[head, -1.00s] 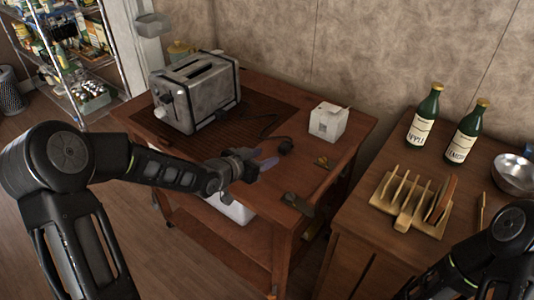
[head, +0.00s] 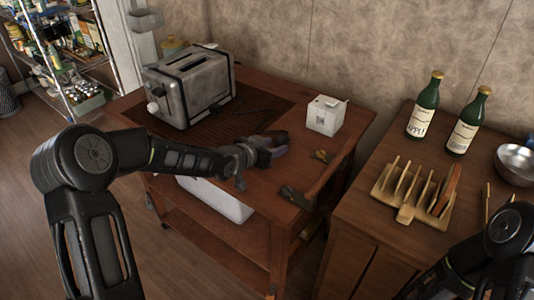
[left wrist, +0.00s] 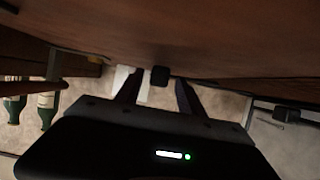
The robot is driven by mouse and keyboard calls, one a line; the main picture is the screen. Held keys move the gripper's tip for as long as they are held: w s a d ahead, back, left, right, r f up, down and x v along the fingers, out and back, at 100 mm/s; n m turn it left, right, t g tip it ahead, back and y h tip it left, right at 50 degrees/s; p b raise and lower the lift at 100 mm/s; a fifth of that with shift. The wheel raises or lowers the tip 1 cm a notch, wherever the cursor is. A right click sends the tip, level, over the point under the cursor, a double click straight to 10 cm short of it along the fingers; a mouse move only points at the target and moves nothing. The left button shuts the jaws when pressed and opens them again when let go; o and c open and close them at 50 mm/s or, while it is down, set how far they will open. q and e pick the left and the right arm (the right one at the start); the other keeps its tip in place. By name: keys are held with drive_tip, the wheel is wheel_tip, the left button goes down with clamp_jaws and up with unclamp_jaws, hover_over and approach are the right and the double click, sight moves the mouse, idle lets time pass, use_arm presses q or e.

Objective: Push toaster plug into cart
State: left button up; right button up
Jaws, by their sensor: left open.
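The toaster (head: 188,88) is silver and stands on the dark slatted area of the wooden cart (head: 262,188). Its dark plug (head: 279,136) lies on the cart top, partly hidden behind my left gripper. My left gripper (head: 278,150) is low over the cart top, right at the plug. In the left wrist view, the plug (left wrist: 160,76) is between the tips of the spread fingers (left wrist: 157,92). I cannot tell whether either finger touches it. A dark fitting (head: 296,197) sits at the cart's front right edge. My right gripper is out of view.
A white box (head: 326,115) and a small brass piece (head: 321,156) are on the cart right of the plug. A counter on the right holds a wooden rack (head: 412,198), two green bottles (head: 424,108) and a metal bowl (head: 515,165). A wire shelf (head: 62,62) stands far left.

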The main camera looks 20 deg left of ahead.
use_arm(q)
drive_tip(key=shift+b+x, duration=0.4)
drive_tip(key=shift+x, duration=0.45)
drive_tip(key=shift+c, duration=0.2)
clamp_jaws()
drive_tip(key=shift+r, duration=0.15)
wheel_tip(320, 180, up, 8)
drive_tip(key=p, duration=0.5)
drive_tip(key=shift+a, duration=0.1)
